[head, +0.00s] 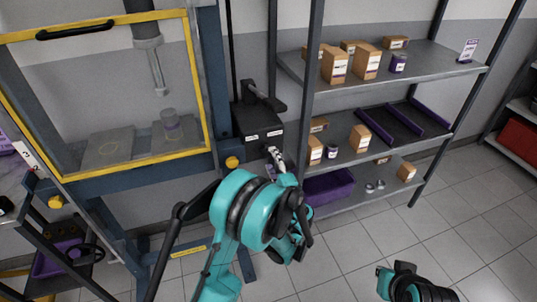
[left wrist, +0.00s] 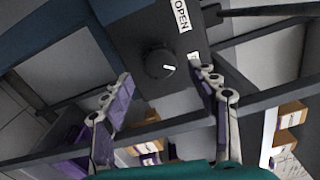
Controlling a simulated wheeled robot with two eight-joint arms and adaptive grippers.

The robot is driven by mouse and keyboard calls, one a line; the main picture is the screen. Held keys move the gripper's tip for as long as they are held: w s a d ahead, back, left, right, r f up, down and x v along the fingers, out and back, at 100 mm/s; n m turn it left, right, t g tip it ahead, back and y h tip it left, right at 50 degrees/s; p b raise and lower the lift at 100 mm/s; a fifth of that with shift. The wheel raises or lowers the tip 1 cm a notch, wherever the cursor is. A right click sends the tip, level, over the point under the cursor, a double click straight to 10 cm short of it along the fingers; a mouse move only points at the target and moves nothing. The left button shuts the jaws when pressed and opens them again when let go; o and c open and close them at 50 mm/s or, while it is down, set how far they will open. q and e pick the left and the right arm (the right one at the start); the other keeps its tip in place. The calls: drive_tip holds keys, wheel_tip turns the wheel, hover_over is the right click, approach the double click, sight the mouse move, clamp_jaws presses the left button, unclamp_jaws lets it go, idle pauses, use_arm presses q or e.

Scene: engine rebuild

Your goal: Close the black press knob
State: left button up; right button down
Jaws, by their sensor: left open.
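The black press knob (left wrist: 160,63) is a round dial with a white pointer line, on the face of a black control box (head: 258,128). In the left wrist view the pointer is directed right, toward a small white label (left wrist: 193,57) partly covered by a finger. A white "OPEN" label (left wrist: 181,15) is above it. My left gripper (head: 275,156) is in front of the box, open, and it also shows in the left wrist view (left wrist: 165,80) with its fingers on either side of the knob, apart from it. In the head view the knob is not distinguishable.
The press (head: 105,183) with a yellow-framed guard stands at the left, with a yellow button (head: 232,162) near the box. A shelf rack (head: 425,65) with cardboard boxes and purple bins is close on the right.

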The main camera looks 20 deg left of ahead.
use_arm(q)
drive_tip(key=v, duration=0.7)
drive_tip(key=shift+w, duration=0.1)
drive_tip(key=s+a+r+n+g+h, duration=0.35)
drive_tip(key=s+a+n+g, duration=0.3)
drive_tip(key=s+a, duration=0.35)
drive_tip(key=s+d+n+h, duration=0.3)
drive_tip(key=s, duration=0.5)
drive_tip(key=s+d+n+g+h, duration=0.1)
drive_tip(key=s+d+n+h, duration=0.2)
drive_tip(key=s, duration=0.6)
drive_tip(key=shift+f, duration=0.5)
